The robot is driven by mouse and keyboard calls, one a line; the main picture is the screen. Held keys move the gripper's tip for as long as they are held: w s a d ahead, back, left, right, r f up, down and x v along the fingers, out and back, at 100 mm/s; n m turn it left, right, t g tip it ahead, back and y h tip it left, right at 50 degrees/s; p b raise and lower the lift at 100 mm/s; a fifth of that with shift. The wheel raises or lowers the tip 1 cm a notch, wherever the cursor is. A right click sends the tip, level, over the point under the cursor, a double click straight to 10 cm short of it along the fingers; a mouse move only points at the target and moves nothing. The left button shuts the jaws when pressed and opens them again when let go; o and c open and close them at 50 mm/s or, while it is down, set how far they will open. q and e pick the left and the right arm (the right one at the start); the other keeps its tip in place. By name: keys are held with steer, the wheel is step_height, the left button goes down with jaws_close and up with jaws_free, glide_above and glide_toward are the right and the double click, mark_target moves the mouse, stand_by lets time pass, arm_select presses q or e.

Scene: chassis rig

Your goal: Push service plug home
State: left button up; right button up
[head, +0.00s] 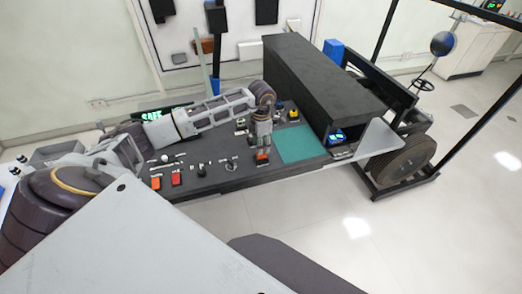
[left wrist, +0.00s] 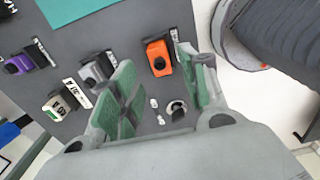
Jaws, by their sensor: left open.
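An orange plug (left wrist: 158,56), which looks like the service plug, sits in a dark holder with a small label beside it on the dark bench panel. In the head view the orange plug (head: 263,155) shows just below my left gripper (head: 263,146), which points down over the panel. In the left wrist view my left gripper (left wrist: 158,78) is open, its two green pads apart with nothing between them. The orange plug shows beyond the fingertips, between their lines; I cannot tell whether a finger touches it or how deep it is seated. My right gripper is not in view.
Purple (left wrist: 20,64), grey (left wrist: 98,70) and pale (left wrist: 62,104) connectors stand left of the orange plug, and a round knob (left wrist: 177,108) lies nearer. A teal mat (head: 302,145) is right of my gripper, with a long dark box (head: 325,85) behind.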

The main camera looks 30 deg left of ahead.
arm_select(q)
step_height(320, 180, up, 7)
steer(key=b, duration=0.1)
steer(key=shift+r, duration=0.15)
stand_by(0.8)
